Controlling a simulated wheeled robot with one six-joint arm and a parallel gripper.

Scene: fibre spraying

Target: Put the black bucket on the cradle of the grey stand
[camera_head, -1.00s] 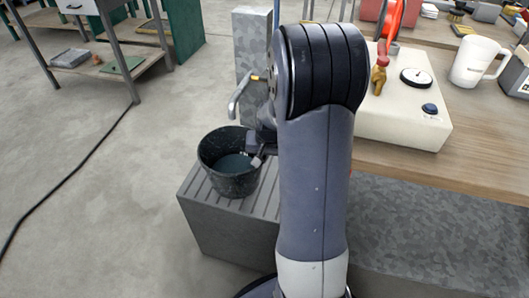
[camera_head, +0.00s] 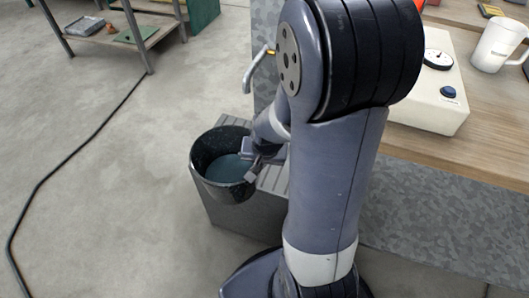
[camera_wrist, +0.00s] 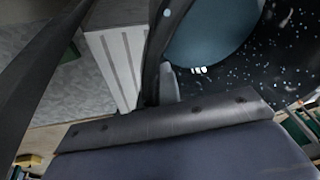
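The black bucket (camera_head: 207,178) holds a blue-green liquid, and its rim is in my gripper (camera_head: 255,170). The gripper is shut on the right side of the rim in the head view. In the wrist view the bucket (camera_wrist: 285,75) fills the upper right, its inner wall speckled white, with one gripper finger (camera_wrist: 168,85) beside the rim. The bucket looks upright or only slightly tilted, and overlaps the left end of a grey ribbed block (camera_head: 245,220). It appears raised over the block, though its underside is hidden.
A bent grey spout (camera_head: 249,78) sticks out from a galvanised panel behind the bucket. A wooden bench (camera_head: 440,150) at right carries a cream box with a gauge (camera_head: 430,100) and a white mug (camera_head: 497,45). A black cable (camera_head: 75,158) crosses open floor at left.

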